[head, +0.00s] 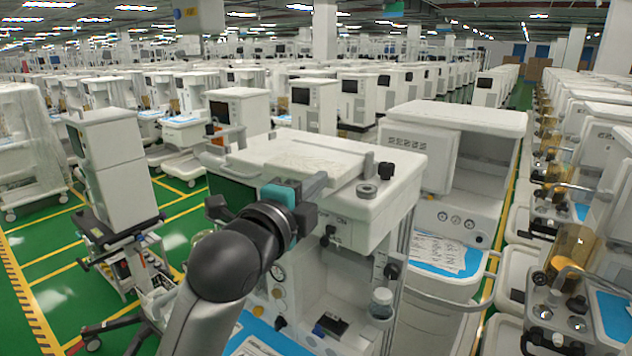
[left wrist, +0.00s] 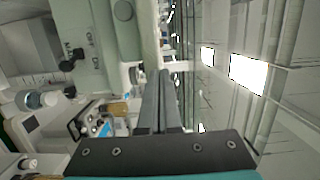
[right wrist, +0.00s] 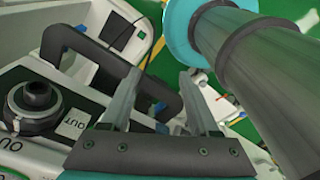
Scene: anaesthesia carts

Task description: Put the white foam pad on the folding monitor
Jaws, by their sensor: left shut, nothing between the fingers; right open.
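A pale, textured flat patch (head: 303,161) lies on the white top of the nearest machine; it may be the white foam pad, but I cannot tell it clearly from the top. I cannot make out the folding monitor for certain; a tall white unit with a dark screen side (head: 112,160) stands on a cart at the left. My left gripper (head: 318,184) is shut and empty, at the front edge of the machine top. Its closed fingers show in the left wrist view (left wrist: 164,95). My right gripper (right wrist: 160,76) is open, with part of a black handle (right wrist: 108,62) visible between its fingers.
The nearest machine's top (head: 385,165) has a dark round knob (head: 367,190) and a black post at its right. Another machine (head: 455,165) stands close at right. Green floor (head: 50,255) with yellow lines is open at left. My left arm crosses the right wrist view.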

